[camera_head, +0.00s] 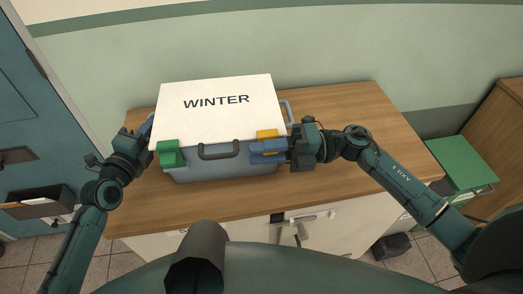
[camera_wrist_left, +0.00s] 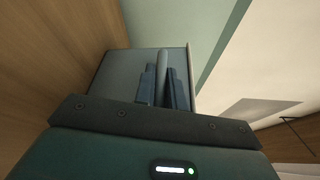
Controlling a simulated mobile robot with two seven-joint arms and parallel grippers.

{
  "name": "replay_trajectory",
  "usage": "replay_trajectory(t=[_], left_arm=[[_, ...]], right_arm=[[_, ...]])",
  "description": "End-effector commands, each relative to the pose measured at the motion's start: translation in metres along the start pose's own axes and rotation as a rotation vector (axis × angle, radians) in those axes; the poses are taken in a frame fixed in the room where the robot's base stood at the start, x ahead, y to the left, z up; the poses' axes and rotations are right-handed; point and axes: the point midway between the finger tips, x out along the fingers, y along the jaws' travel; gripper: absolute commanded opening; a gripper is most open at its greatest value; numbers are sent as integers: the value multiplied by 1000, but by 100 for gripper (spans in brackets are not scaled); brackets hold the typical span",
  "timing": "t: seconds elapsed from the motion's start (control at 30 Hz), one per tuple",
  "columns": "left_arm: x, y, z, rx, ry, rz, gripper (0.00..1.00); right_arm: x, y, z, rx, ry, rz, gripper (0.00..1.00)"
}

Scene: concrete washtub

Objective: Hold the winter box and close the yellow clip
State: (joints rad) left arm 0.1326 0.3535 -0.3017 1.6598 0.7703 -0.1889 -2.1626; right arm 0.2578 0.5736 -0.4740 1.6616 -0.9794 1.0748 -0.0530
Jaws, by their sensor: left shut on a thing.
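The winter box (camera_head: 205,163) is grey-blue with a white lid (camera_head: 217,115) marked WINTER, and it stands on a wooden counter. A green clip (camera_head: 170,153) is at the front left of the lid. The yellow clip (camera_head: 267,134) is at the front right, its lower part hidden behind my right gripper. My left gripper (camera_head: 147,128) is at the box's left side. In the left wrist view its fingers (camera_wrist_left: 163,88) are shut on the grey side handle (camera_wrist_left: 163,62). My right gripper (camera_head: 266,150) has its blue fingers right at the yellow clip; whether they grip it is unclear.
The wooden counter (camera_head: 335,110) has free room right of the box. A dark front handle (camera_head: 219,151) sits between the clips. A green wall (camera_head: 330,45) is behind. A green box (camera_head: 460,163) is at the far right, and a blue door (camera_head: 35,110) is at the left.

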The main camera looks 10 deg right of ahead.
Motion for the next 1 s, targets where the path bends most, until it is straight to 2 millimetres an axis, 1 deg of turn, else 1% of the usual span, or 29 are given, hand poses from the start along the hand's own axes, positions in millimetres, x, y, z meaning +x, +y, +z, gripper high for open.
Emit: replay_trajectory(t=[0.17, 0.4, 0.53, 0.6, 0.7, 1.0], left_arm=[[0, 0, 0, 2, -1, 0, 0], [0, 0, 0, 2, -1, 0, 0], [0, 0, 0, 2, -1, 0, 0], [0, 0, 0, 2, -1, 0, 0], [0, 0, 0, 2, -1, 0, 0], [0, 0, 0, 2, -1, 0, 0]], right_arm=[[-31, -1, 0, 2, -3, -5, 29], [-82, -1, 0, 2, -3, -5, 29], [-102, -1, 0, 0, -3, -4, 29], [-109, 0, 0, 0, -2, -2, 29], [-114, 0, 0, 0, -2, -1, 29], [-115, 0, 0, 0, -1, 0, 29]])
